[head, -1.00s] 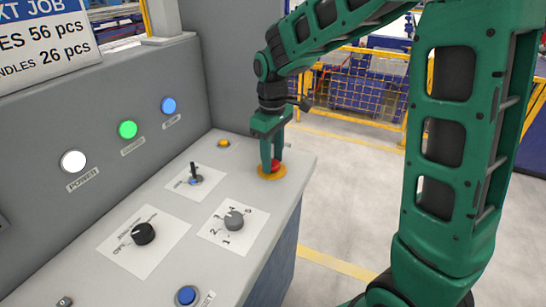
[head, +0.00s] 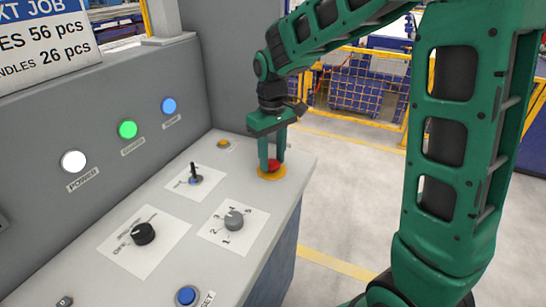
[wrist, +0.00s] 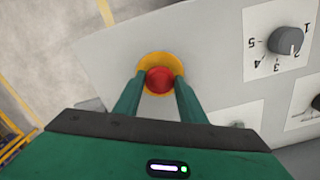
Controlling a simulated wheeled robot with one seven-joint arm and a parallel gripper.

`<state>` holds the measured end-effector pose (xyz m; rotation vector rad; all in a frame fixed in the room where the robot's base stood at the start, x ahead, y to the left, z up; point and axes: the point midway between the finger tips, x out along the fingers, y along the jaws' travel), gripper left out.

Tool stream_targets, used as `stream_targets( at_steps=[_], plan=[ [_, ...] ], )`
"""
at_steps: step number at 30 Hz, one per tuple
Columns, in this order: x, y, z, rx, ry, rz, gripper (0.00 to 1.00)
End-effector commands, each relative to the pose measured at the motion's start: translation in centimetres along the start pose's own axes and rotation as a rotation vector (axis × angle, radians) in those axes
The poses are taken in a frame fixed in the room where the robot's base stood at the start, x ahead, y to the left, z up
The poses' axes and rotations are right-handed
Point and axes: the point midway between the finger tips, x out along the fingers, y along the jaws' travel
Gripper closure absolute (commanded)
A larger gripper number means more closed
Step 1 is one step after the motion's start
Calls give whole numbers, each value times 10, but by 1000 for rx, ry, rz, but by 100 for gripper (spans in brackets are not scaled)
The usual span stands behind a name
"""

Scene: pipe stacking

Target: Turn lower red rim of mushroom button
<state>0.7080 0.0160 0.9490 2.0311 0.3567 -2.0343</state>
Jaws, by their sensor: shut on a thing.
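The red mushroom button (head: 273,166) sits on a round yellow base (head: 271,175) near the right edge of the grey console top. It also shows in the wrist view (wrist: 159,80), with the yellow base (wrist: 160,56) around it. My gripper (head: 272,163) points straight down over the button. Its two green fingers (wrist: 156,86) stand on either side of the red cap and are shut on it. The fingers hide parts of the rim, so I cannot see exactly where they touch it.
On the console are a lever switch (head: 195,178), a grey numbered dial (head: 234,219), a black knob (head: 144,233), a blue button (head: 186,295) and a small yellow button (head: 224,144). Lit lamps, including a green one (head: 127,129), are on the upright panel. Space above the console is open.

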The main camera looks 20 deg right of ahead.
Motion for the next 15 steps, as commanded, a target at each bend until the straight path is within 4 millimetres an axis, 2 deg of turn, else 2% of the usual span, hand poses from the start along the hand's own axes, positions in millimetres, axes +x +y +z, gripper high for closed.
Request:
stream_targets(
  at_steps=[1, 2, 4, 15],
  plan=[
    [-1, 2, -3, 3, 10, 3, 85],
    [-1, 2, -3, 2, 10, 3, 61],
    [-1, 2, -3, 2, 8, 3, 44],
    [-4, 0, -1, 0, 5, 1, 44]
  ],
)
